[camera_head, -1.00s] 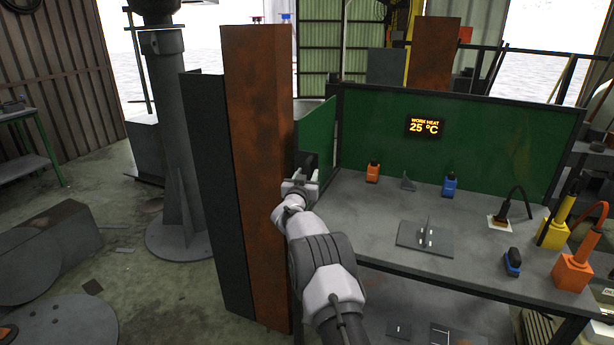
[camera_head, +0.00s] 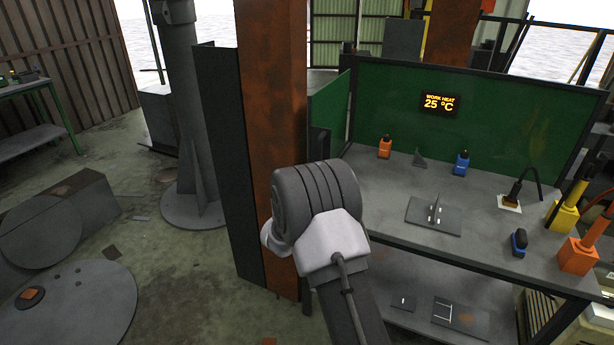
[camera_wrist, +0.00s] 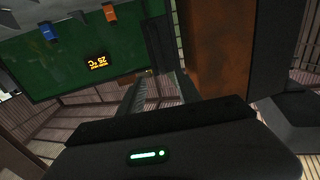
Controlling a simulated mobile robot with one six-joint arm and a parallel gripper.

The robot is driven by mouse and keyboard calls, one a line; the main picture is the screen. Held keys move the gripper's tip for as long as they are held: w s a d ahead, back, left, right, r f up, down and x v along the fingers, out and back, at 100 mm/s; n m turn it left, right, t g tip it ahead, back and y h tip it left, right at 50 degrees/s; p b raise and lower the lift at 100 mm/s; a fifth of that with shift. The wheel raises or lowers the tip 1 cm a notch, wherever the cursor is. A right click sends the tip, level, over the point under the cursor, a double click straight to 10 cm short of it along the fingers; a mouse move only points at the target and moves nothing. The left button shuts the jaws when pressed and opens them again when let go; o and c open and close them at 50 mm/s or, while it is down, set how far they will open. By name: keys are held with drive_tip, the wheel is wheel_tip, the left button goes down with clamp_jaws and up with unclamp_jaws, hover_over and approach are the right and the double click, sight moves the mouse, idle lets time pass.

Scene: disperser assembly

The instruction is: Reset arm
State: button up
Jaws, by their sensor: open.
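My arm (camera_head: 320,230) rises in the lower middle of the head view, folded so that its grey, ribbed joint is nearest the rusty brown column. My gripper is hidden behind the arm in that view. In the wrist view the dark body of my gripper (camera_wrist: 165,125) fills the lower part, with a green light strip on it. Nothing shows held in it. It points over open space toward the green panel and the brown column.
The rusty column (camera_head: 272,130) stands close left of my arm. The workbench (camera_head: 385,210) at right carries orange (camera_head: 385,148) and blue (camera_head: 461,163) bottle-like items, a plate with a fin (camera_head: 434,215) and several tools. A green panel (camera_head: 390,100) backs it. Floor at left is partly clear.

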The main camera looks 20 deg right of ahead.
drive_tip(key=shift+s+a+f, duration=0.1)
drive_tip(key=shift+s+a, duration=0.05)
drive_tip(key=shift+s, duration=0.1)
drive_tip(key=s+a+r+y, duration=0.3)
drive_tip(key=a+r+y, duration=0.2)
drive_tip(key=a+r, duration=0.4)
drive_tip(key=s+a+r+n+g+y, duration=0.1)
drive_tip(key=s+a+r+y, duration=0.25)
drive_tip(key=s, duration=0.35)
drive_tip(key=s+a+r+n+g+y, duration=0.1)
drive_tip(key=s+a+r+y, duration=0.1)
drive_tip(key=s+a, duration=0.3)
drive_tip(key=s+a+f+g+y, duration=0.1)
drive_tip(key=s+a+f+g, duration=0.1)
drive_tip(key=s, duration=1.2)
drive_tip(key=s+a+f+n+g+y, duration=0.1)
drive_tip(key=s+a+f+g, duration=0.2)
drive_tip(key=s, duration=1.2)
drive_tip(key=shift+s+g, duration=0.2)
drive_tip(key=shift+g, duration=0.5)
